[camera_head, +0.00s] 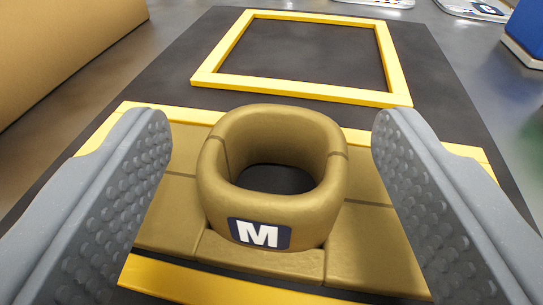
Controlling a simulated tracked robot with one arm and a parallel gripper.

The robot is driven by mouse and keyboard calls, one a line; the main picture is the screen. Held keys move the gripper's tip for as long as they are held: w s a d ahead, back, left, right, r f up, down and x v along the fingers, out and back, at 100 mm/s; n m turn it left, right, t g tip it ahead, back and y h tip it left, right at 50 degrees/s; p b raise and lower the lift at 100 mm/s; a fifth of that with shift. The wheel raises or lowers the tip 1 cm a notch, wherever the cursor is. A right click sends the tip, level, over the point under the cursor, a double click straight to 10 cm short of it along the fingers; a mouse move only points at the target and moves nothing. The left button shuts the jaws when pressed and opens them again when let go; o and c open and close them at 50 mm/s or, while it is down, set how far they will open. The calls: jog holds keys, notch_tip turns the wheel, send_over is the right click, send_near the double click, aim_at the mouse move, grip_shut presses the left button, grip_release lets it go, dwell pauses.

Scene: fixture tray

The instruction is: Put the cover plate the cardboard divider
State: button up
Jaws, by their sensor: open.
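A gold-brown cover plate (375,240) lies flat in the near part of the dark tray. A thick rounded ring handle (325,205) rises from its middle, with a dark opening and a white M on a dark blue label at its front. My gripper (272,130) is open, with one grey studded finger on each side of the ring. Gaps show between both fingers and the ring, and nothing is held. A large plain brown block (60,50) at the upper left may be the cardboard divider, but I cannot tell for sure.
A yellow square frame (300,93) on the dark tray (440,85) beyond the plate encloses an empty dark area. Yellow edging (190,285) runs by the plate. A blue block (527,35) stands at the right edge. Grey floor (480,50) lies around the tray.

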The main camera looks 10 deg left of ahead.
jog(key=v, duration=1)
jog(key=shift+s+r+p, duration=0.15)
jog(key=shift+r+p, duration=0.1)
jog(key=shift+p, duration=0.2)
jog(key=w+a+r+h, duration=0.1)
jog(key=w+r+h, duration=0.25)
jog(key=r, duration=1.05)
jog(key=w+a+r+h, duration=0.1)
jog(key=w+r+h, duration=0.25)
jog(key=r, duration=1.15)
jog(key=s+a+r+m, duration=0.1)
jog(key=s+a+r, duration=0.5)
jog(key=r, duration=0.3)
jog(key=s+a+r+m+y, duration=0.1)
jog(key=s+a+r+m, duration=0.1)
jog(key=s+a+r, duration=0.4)
notch_tip(320, 180, up, 4)
jog(key=a, duration=0.2)
jog(key=shift+a+f, duration=0.2)
jog(key=shift+a, duration=0.1)
jog(key=shift+o, duration=0.6)
jog(key=s+a+r+y, duration=0.2)
jog(key=s+a+r, duration=0.1)
jog(key=s+a, duration=0.2)
jog(key=shift+s+a+r+g, duration=0.2)
jog(key=shift+s+a+g, duration=0.1)
jog(key=shift+s, duration=0.2)
jog(key=shift+s+a, duration=0.2)
